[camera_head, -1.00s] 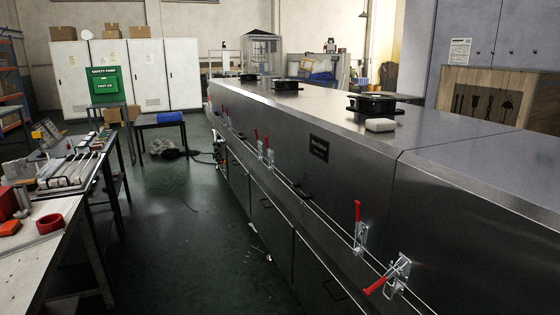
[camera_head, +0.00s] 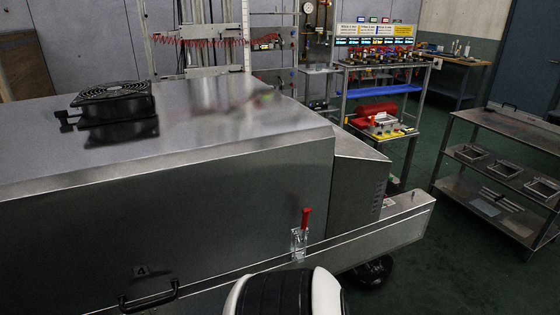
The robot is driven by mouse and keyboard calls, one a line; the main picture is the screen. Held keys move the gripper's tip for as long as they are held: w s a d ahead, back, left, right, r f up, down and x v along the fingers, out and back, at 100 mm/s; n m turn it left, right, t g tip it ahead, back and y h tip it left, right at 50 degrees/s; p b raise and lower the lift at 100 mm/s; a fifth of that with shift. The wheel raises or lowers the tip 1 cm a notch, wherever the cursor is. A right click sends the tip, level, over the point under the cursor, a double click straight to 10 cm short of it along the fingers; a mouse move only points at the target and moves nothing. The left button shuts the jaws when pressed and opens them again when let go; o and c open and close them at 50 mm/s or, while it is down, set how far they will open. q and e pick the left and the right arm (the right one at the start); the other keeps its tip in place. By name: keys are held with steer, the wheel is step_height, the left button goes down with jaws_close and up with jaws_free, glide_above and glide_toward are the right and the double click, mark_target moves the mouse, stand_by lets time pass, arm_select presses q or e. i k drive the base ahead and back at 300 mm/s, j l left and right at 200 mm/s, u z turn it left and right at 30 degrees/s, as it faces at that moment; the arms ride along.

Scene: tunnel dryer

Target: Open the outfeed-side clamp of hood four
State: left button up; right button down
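Hood four (camera_head: 200,205) is a large grey steel cover with a small "4" plate (camera_head: 140,271) low on its front face. A toggle clamp (camera_head: 299,244) sits low near the hood's right-hand end, by the ledge. Its red handle (camera_head: 306,218) stands upright. A dark bar handle (camera_head: 148,297) is on the lower front of the hood. One of my arm links, white and black, rises at the bottom centre, below the clamp. Neither gripper shows in this view.
A black fan unit (camera_head: 114,103) sits on top of the hood. A steel ledge (camera_head: 405,222) runs past the hood's right end. A shelf rack (camera_head: 500,165) and a workstation with coloured labels (camera_head: 375,34) stand to the right. Green floor between them is open.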

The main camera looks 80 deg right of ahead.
mark_target(303, 230)
steer(key=z, duration=0.4)
steer(key=k+l+z, duration=0.1)
steer(key=z, duration=0.75)
steer(key=l+z, duration=0.15)
steer(key=z, duration=0.25)
steer(key=k+l+z, duration=0.1)
steer(key=z, duration=0.35)
steer(key=l+z, duration=0.1)
steer(key=z, duration=0.3)
